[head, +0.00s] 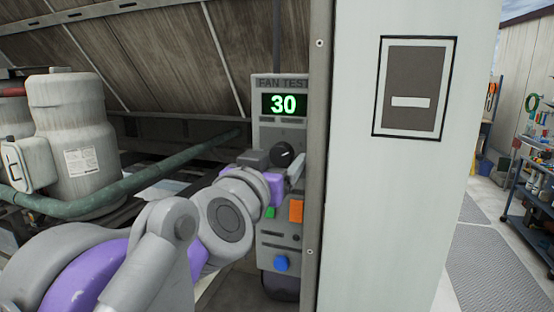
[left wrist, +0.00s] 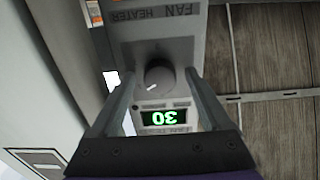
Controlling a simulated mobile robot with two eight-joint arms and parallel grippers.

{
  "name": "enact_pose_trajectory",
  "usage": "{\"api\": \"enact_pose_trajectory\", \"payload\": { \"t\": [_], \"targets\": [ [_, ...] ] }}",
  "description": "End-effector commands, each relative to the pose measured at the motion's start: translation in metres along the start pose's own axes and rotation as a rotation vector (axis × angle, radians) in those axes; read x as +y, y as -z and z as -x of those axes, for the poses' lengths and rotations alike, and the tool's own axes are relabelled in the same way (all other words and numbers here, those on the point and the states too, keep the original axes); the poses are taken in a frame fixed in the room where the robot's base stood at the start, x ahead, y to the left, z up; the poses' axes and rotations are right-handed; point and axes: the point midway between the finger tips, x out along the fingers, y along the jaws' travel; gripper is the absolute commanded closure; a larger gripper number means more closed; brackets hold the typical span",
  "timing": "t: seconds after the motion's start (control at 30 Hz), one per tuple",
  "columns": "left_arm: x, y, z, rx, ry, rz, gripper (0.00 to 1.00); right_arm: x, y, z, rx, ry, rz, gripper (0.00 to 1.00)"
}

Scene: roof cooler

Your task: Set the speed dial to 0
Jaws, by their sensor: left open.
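The speed dial (head: 283,153) is a round dark knob with a light pointer mark, on a grey control panel (head: 268,135) below a green display (head: 285,104) reading 30. In the left wrist view the dial (left wrist: 159,74) appears between the two finger tips, with the display (left wrist: 165,118) upside down. My left gripper (head: 276,164) is open, its fingers on either side of the dial; I cannot tell whether they touch it. My wrist hides part of the panel. My right gripper is not in view.
Below the dial are an orange switch (head: 296,211), a green button (head: 270,213) and a blue knob (head: 281,263). A pale door or wall panel (head: 400,200) stands close on the right. A green pipe (head: 130,184) and a white tank (head: 75,130) are on the left.

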Motion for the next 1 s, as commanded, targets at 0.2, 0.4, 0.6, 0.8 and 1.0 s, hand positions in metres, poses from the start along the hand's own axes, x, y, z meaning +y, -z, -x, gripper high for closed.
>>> {"api": "enact_pose_trajectory", "payload": {
  "t": [0.2,0.4,0.6,0.8,1.0],
  "targets": [
    [0.0001,0.0001,0.0003,0.000,0.000,0.000,0.53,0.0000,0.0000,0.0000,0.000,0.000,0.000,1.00],
    [0.0001,0.0001,0.0004,0.000,0.000,0.000,0.89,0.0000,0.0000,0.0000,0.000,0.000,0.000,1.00],
    [0.0001,0.0002,0.0004,0.000,0.000,0.002,1.00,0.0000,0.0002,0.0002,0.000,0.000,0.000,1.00],
    [0.0002,0.0011,0.0006,0.000,0.000,0.042,1.00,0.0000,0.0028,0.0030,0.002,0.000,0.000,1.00],
    [0.0006,0.0020,0.0005,0.001,-0.001,0.152,1.00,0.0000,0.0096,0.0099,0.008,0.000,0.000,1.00]
  ]
}}
